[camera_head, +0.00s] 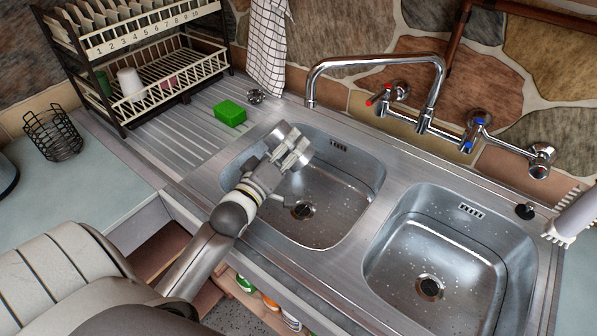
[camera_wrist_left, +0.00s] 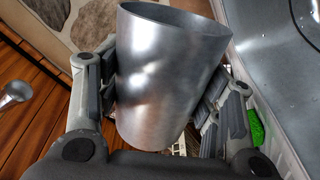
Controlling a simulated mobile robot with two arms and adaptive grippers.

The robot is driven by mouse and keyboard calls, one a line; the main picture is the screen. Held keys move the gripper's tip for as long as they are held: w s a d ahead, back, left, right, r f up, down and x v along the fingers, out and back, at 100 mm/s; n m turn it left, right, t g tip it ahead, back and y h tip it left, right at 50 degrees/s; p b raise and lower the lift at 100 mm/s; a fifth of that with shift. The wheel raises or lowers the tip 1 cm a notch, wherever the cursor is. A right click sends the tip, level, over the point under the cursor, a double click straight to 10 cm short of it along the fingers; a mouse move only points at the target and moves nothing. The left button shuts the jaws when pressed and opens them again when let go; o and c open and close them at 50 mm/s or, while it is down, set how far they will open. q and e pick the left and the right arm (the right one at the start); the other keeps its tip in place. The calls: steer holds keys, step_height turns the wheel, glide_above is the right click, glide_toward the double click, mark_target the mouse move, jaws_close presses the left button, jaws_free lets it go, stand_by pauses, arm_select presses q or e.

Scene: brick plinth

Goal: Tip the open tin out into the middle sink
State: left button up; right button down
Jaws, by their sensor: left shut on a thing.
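My left gripper (camera_head: 287,150) is shut on the open tin (camera_wrist_left: 165,75), a plain grey metal cylinder. In the left wrist view the tin fills the middle between the two fingers (camera_wrist_left: 160,100), its rim at the top of the picture. In the head view only a little shiny metal shows at the gripper, and I cannot tell tin from fingers there. The gripper is above the left basin (camera_head: 340,205), near its back left side. A second basin (camera_head: 450,255) lies to the right. Which is the middle sink, I cannot tell. The tin's inside is hidden. My right gripper is not in view.
A chrome tap (camera_head: 375,62) arches over the back of the left basin. A green sponge (camera_head: 230,112) lies on the ribbed drainboard (camera_head: 170,140). A dish rack (camera_head: 150,60) and wire basket (camera_head: 52,135) stand left. A white object (camera_head: 575,215) is at the right edge.

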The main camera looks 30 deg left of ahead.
arm_select(q)
steer(key=shift+w+d+r+m+p, duration=0.15)
steer(key=shift+d+m+p, duration=0.55)
steer(key=shift+m+p, duration=0.55)
stand_by(0.8)
stand_by(0.9)
